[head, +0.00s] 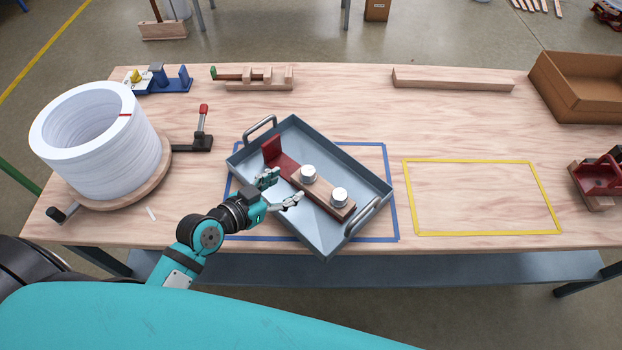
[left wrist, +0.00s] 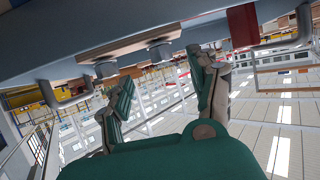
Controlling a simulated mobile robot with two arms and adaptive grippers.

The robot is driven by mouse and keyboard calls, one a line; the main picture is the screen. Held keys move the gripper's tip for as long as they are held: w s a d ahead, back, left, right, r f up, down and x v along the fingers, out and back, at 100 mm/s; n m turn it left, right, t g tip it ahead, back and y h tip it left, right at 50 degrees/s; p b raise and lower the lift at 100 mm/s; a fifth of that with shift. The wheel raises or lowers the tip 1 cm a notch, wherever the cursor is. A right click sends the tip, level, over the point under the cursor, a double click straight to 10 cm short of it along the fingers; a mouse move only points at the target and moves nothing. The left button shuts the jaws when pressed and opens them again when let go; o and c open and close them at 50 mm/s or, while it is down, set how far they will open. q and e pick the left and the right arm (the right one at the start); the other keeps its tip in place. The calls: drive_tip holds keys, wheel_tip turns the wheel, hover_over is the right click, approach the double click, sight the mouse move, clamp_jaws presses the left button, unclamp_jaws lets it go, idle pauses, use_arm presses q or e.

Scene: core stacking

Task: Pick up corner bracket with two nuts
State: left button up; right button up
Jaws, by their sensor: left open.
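The corner bracket (head: 272,151) lies in a grey metal tray (head: 368,177). Its dark red upright plate stands at the tray's upper left, and a red and wooden base runs down to the right. Two silver nuts sit on the base, one nearer the middle (head: 309,173) and one near the lower right end (head: 339,197). My left gripper (head: 286,188) is open and empty, left of the base, over the tray. The left wrist view shows the open fingers (left wrist: 162,72) below the nuts (left wrist: 160,51) and the red plate (left wrist: 243,25). My right gripper is out of view.
The tray stands tilted within a blue taped outline (head: 390,205). A yellow outline (head: 483,162) at right is empty. A white ring stack (head: 110,150) stands at left beside a red-handled clamp (head: 203,125). A cardboard box (head: 590,90) and a wooden bar (head: 452,80) lie at the back right.

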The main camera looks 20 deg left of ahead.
sight(303, 175)
use_arm(q)
drive_tip(key=x, duration=0.3)
drive_tip(key=shift+w+d, duration=0.1)
drive_tip(key=shift+w, duration=0.15)
drive_tip(key=p+x, duration=0.1)
drive_tip(key=x, duration=0.2)
drive_tip(key=shift+w+d, duration=0.1)
drive_tip(key=shift+w, duration=0.25)
drive_tip(key=shift+w+d+f, duration=0.2)
drive_tip(key=shift+w+f, duration=0.05)
drive_tip(key=shift+w, duration=0.15)
drive_tip(key=shift+s, duration=0.1)
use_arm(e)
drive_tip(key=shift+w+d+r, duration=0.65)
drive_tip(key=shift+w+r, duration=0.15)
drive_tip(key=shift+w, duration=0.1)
